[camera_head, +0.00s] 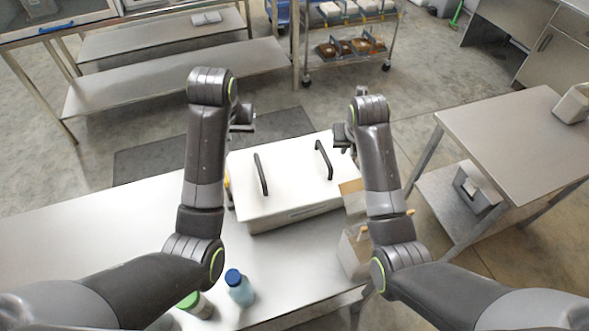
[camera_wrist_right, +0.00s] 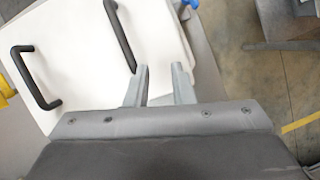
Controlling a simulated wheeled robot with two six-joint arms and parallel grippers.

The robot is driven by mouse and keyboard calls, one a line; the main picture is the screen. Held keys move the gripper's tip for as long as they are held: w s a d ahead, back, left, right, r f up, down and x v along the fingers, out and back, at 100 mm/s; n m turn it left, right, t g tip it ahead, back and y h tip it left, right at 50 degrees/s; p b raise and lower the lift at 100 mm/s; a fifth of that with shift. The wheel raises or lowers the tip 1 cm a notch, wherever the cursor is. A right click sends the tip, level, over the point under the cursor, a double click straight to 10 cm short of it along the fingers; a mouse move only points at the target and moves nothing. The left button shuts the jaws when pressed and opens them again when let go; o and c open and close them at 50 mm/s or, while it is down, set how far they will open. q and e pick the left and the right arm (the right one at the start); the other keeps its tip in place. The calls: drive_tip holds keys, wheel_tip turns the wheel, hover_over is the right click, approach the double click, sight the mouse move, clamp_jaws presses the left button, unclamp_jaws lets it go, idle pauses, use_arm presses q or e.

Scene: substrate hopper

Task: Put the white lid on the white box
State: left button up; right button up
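The white lid (camera_head: 290,172) has two black bar handles and lies flat over the white box (camera_head: 298,214) on the metal table. The box's front wall shows below the lid; I cannot tell whether the lid is fully seated. In the right wrist view the lid (camera_wrist_right: 85,55) fills the upper left, with both handles in sight. My right gripper (camera_wrist_right: 161,75) is open and empty, near the lid's right edge; it also shows in the head view (camera_head: 343,138). My left gripper (camera_head: 243,118) is by the lid's far left corner, apart from the handles; its fingers are too small to read.
A blue-capped bottle (camera_head: 240,288) and a green-capped bottle (camera_head: 195,305) stand near the table's front edge. A cardboard container (camera_head: 354,252) is right of the box. The table's left part (camera_head: 90,225) is clear. Another metal table (camera_head: 520,135) stands at right.

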drive_tip(key=shift+v, duration=2.15)
